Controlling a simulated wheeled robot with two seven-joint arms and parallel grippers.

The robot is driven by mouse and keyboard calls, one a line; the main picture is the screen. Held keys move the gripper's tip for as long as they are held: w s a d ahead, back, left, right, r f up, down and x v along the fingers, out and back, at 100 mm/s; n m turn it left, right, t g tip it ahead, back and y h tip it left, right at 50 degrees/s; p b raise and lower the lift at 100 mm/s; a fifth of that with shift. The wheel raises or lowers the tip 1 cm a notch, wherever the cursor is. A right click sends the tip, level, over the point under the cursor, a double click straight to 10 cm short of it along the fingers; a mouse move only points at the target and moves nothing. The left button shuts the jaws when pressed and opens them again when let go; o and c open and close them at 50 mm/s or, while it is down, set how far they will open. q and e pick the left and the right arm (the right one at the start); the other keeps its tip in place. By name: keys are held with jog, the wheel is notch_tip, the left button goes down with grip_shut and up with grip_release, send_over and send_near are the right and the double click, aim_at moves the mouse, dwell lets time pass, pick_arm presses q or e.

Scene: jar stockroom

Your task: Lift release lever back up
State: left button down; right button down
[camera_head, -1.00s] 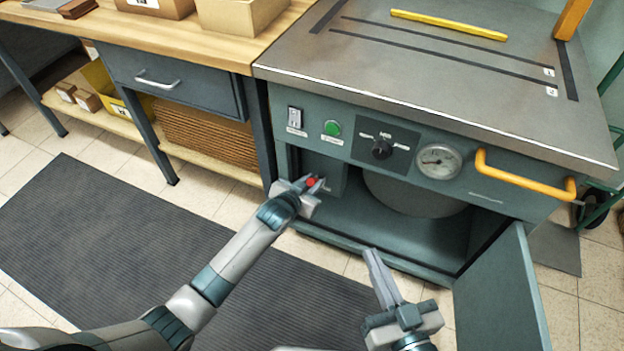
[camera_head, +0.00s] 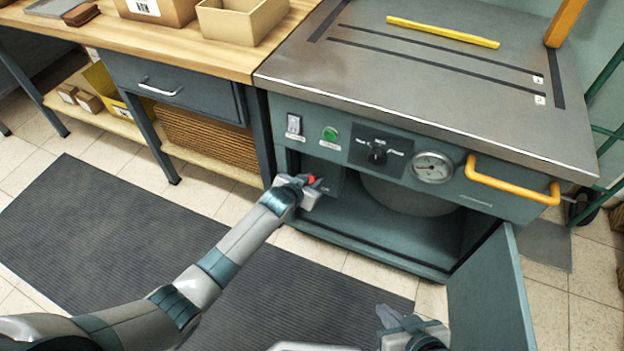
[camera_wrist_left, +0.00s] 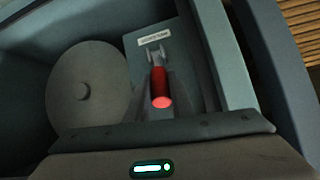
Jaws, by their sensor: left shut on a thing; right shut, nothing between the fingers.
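The release lever has a red grip (camera_wrist_left: 160,88) and sits inside the open cabinet of the grey-green machine, beneath a small label. In the head view only a bit of its red end (camera_head: 311,180) shows. My left gripper (camera_head: 312,184) is shut on the lever; in the left wrist view its fingers (camera_wrist_left: 157,105) lie along the red grip. My right gripper (camera_head: 388,316) is shut and empty, low in the head view, in front of the open cabinet door.
The cabinet door (camera_head: 490,290) stands open at the right. A round tank (camera_head: 408,196) sits inside the cabinet. A yellow handle (camera_head: 512,186), gauge (camera_head: 433,167) and knob (camera_head: 376,152) are on the front panel. A dark mat (camera_head: 120,230) covers the floor.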

dwell(0.4)
pick_arm(q)
jog(key=c, duration=1.5)
grip_release()
jog(key=shift+c, duration=0.2)
jog(key=shift+s+a+r, duration=0.1)
jog(key=shift+s+r, duration=0.2)
jog(key=p+v, duration=0.4)
jog(key=v, duration=1.2)
jog(key=shift+s, duration=0.2)
pick_arm(e)
jog(key=s+d+g+h, duration=0.2)
jog(key=s+d+g, duration=0.1)
jog(key=d, duration=0.2)
jog(key=shift+d+f, duration=0.15)
jog(key=shift+f, duration=0.3)
pick_arm(q)
jog(key=shift+r, duration=0.15)
